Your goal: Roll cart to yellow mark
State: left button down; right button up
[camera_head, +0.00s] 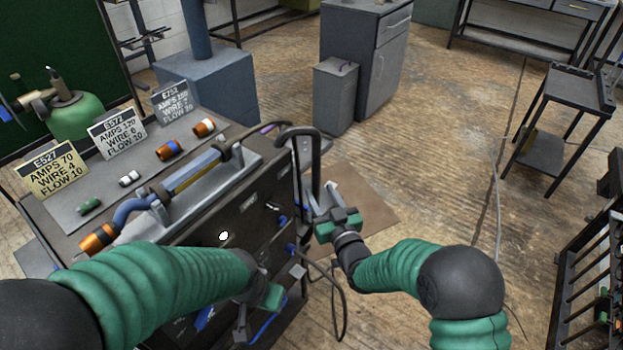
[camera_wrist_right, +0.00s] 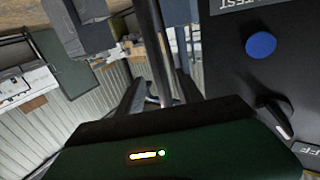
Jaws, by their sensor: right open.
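The cart (camera_head: 262,205) is a dark welding unit with a grey top and stands left of centre. A black bent handle bar (camera_head: 316,150) rises at its right end. My right gripper (camera_head: 325,200) is open at the lower part of this bar. In the right wrist view the bar (camera_wrist_right: 158,50) runs between the open fingers (camera_wrist_right: 152,92); whether they touch it I cannot tell. My left gripper (camera_head: 258,305) is low in front of the cart's panel; its jaws are too unclear to read. I see no yellow mark on the floor.
A brown mat (camera_head: 372,200) lies right of the cart. A grey bin (camera_head: 334,98), dark trolley (camera_head: 545,150) and rack (camera_head: 580,290) surround open wooden floor.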

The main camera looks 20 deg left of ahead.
jog(key=x, duration=0.7)
jog(key=shift+w+a+b, duration=0.2)
jog(key=shift+b, duration=0.25)
grip_shut()
dwell(0.8)
